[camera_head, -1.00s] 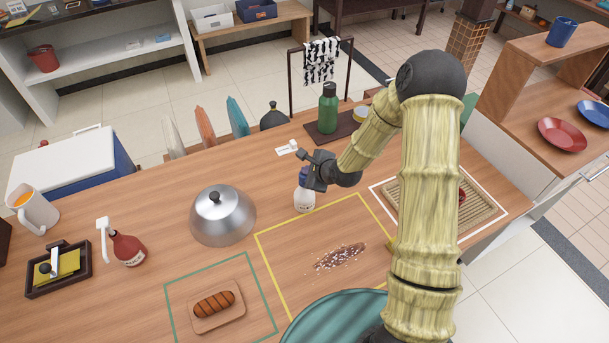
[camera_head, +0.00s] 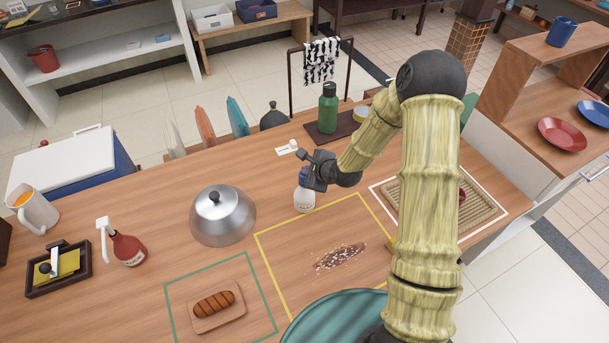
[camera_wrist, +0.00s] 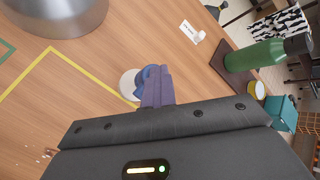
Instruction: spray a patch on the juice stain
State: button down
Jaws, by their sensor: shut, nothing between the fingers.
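The stain (camera_head: 340,257) is a reddish-brown patch strewn with white specks, on the wooden counter inside a yellow outlined square. In the wrist view the blue spray head (camera_wrist: 154,84) and part of the white bottle (camera_wrist: 130,84) show just past my gripper's dark body. A second spray bottle, red with a white head (camera_head: 128,249), stands at the left.
A metal dome (camera_head: 222,218) stands left of the yellow square. Sausages on a board (camera_head: 217,324) lie in a green outline. A green bottle (camera_head: 327,108) stands behind my gripper. A woven mat (camera_head: 480,223) lies right, partly behind my arm. Counter between red bottle and dome is clear.

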jog(key=shift+s+d+f+b, duration=0.1)
jog(key=shift+s+f+b, duration=0.25)
jog(key=shift+f, duration=0.4)
jog(key=shift+s+d+f+b, duration=0.1)
jog(key=shift+s+f+b, duration=0.2)
jog(key=shift+f, duration=0.45)
jog(key=shift+s+f, duration=0.35)
jog(key=shift+f, duration=0.05)
jog(key=shift+r, duration=0.1)
jog(key=r+p, duration=0.1)
jog(key=w+r+p, duration=0.1)
jog(key=r+p, duration=0.1)
jog(key=shift+a+r, duration=0.1)
jog(key=shift+r, duration=0.05)
jog(key=shift+w+r+p, duration=0.2)
jog(key=shift+r+p, duration=0.85)
jog(key=shift+a+r, duration=0.1)
jog(key=shift+r, duration=0.1)
jog(key=shift+w+r, duration=0.1)
jog(key=shift+w, duration=0.05)
